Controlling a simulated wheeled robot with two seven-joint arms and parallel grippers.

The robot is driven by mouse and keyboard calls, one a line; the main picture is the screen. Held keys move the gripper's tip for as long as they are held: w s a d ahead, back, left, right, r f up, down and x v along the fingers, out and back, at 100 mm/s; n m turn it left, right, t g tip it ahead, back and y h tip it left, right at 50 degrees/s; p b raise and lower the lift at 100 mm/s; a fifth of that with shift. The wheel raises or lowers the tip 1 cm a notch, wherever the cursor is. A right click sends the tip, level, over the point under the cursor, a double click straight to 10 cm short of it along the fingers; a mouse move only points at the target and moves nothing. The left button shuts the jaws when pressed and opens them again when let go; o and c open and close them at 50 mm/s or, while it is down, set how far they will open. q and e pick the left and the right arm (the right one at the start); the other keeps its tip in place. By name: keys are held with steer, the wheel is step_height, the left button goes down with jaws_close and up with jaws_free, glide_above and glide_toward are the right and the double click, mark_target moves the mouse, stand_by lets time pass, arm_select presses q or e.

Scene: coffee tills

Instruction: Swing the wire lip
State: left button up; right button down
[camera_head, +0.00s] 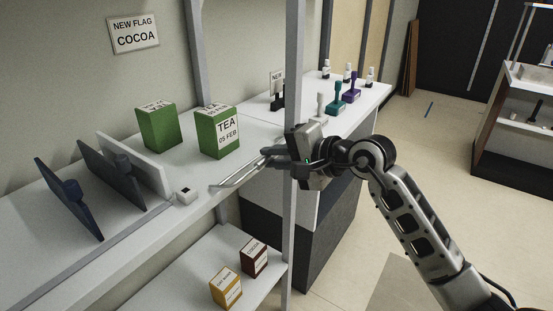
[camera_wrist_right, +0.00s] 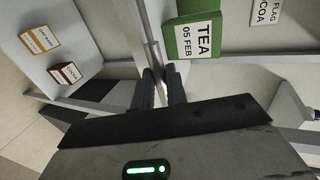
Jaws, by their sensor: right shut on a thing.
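The wire lip (camera_head: 238,175) is a thin pale metal piece at the front edge of the upper shelf (camera_head: 130,236), to the right of a small white block. My right gripper (camera_head: 270,157) is shut on its right-hand end, in front of the shelf edge. In the right wrist view, the shut fingers (camera_wrist_right: 161,82) meet the wire lip (camera_wrist_right: 154,54) just below the tea box. My left gripper is not in view.
Two green tea boxes (camera_head: 218,132) (camera_head: 158,126) stand on the upper shelf. Dark upright panels (camera_head: 68,199) and a small white block (camera_head: 186,195) are to the left. A grey post (camera_head: 294,60) rises beside my gripper. Yellow (camera_head: 226,288) and brown boxes (camera_head: 254,257) stand below.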

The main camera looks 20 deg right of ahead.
steer(key=shift+w+r, duration=0.2)
steer(key=shift+r, duration=0.3)
steer(key=shift+w+a+r, duration=0.3)
steer(key=shift+r, duration=0.2)
steer(key=shift+w+a, duration=0.1)
steer(key=shift+w+a+r+p, duration=0.2)
steer(key=shift+w+r+p, duration=0.1)
steer(key=shift+r+p, duration=0.05)
steer(key=shift+w+a+r, duration=0.15)
steer(key=shift+w+a, duration=0.05)
